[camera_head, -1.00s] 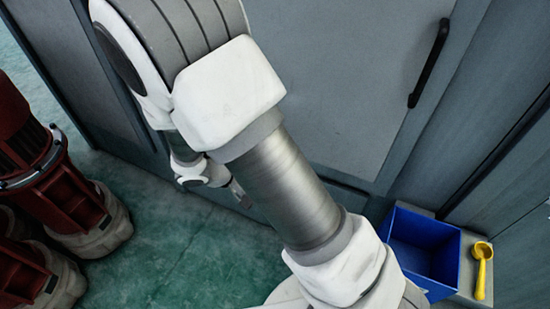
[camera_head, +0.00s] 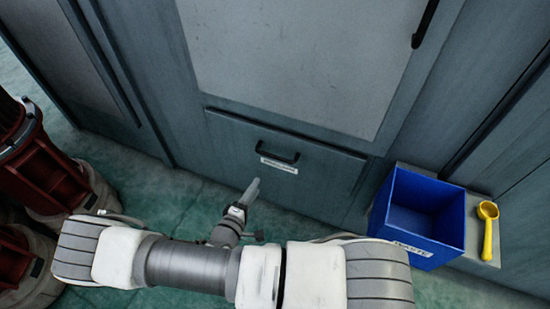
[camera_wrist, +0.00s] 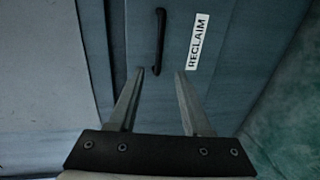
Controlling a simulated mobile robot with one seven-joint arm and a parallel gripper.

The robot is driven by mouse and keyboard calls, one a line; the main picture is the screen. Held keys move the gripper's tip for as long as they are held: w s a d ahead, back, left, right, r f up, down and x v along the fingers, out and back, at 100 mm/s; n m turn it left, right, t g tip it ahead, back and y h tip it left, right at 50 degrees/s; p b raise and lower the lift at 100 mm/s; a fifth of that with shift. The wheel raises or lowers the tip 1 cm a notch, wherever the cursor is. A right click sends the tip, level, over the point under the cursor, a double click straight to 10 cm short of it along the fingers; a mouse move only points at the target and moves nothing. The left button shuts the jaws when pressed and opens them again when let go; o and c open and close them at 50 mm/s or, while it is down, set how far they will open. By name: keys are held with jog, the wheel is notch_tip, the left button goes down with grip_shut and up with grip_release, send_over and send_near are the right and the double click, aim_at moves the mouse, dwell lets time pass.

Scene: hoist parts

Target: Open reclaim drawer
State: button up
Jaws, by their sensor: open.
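The reclaim drawer (camera_head: 325,172) is a grey front low in the cabinet and looks closed. It has a black handle (camera_head: 278,156) with a white label (camera_head: 279,166) below it. In the wrist view the handle (camera_wrist: 159,42) lies ahead of my fingertips, and the label (camera_wrist: 198,42) reads RECLAIM. My gripper (camera_wrist: 158,75) is open and empty, its two fingers pointing at the drawer front, with the handle beyond the gap. In the head view my gripper (camera_head: 252,187) is in front of and below the handle, apparently apart from it.
Red machine parts (camera_head: 45,170) stand at the left. A cabinet door (camera_head: 300,60) is above the drawer. Green floor (camera_head: 190,200) is open in front.

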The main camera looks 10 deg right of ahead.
aim_at(274, 158)
jog(key=b+x, duration=0.4)
jog(key=x, duration=1.2)
jog(key=shift+w+d, duration=0.25)
jog(key=shift+w, duration=0.05)
grip_shut()
dwell(0.6)
